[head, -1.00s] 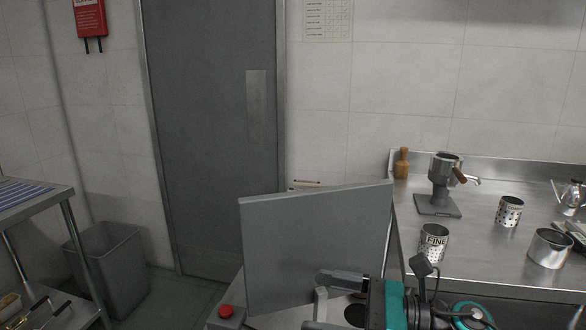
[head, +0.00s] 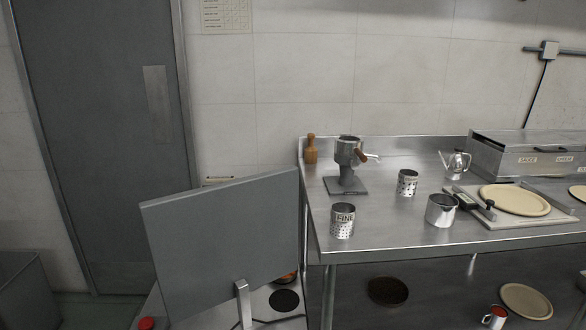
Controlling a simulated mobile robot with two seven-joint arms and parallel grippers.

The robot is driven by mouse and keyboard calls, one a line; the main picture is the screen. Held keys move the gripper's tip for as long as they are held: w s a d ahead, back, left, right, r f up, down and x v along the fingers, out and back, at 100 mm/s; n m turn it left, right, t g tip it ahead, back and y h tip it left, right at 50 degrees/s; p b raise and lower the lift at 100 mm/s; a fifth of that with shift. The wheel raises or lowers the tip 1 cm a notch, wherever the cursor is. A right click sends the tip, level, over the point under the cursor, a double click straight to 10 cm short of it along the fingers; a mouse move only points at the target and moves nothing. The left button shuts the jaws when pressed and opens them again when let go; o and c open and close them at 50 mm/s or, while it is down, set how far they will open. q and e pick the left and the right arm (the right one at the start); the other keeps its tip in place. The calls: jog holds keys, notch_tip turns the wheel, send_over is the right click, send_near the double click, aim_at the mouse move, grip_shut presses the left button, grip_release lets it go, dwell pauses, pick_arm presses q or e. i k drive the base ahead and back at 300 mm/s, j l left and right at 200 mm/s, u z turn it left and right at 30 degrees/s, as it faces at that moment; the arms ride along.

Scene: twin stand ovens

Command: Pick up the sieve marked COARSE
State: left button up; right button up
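A perforated metal sieve (head: 342,228) near the front left of the steel counter has a label that reads FINE, partly turned away. A second perforated metal sieve (head: 407,184) stands upright farther back and to the right. Its label is too small to read, so I cannot tell if it says COARSE. A plain metal pot (head: 440,213) stands at the right of the FINE sieve. Neither of my grippers is in the head view.
A press on a square base (head: 346,187) and a wooden pestle (head: 311,152) stand at the counter's back left. A grey panel (head: 222,245) rises left of the counter.

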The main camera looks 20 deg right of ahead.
aim_at(408, 178)
jog(key=z, duration=1.25)
jog(key=u, duration=0.55)
jog(key=l+u, duration=0.35)
jog(key=u, duration=0.15)
jog(key=l+u, duration=0.35)
jog(key=u, duration=0.15)
jog(key=l+u, duration=0.25)
jog(key=l, duration=0.2)
jog(key=k+l+u, duration=0.1)
jog(key=l+u, duration=0.15)
jog(key=l, duration=0.15)
jog(key=k+l, duration=0.1)
jog(key=l, duration=0.2)
jog(key=k+l, duration=0.1)
jog(key=l, duration=0.2)
jog(key=l+u, duration=0.1)
jog(key=l, duration=0.2)
jog(key=k, duration=0.05)
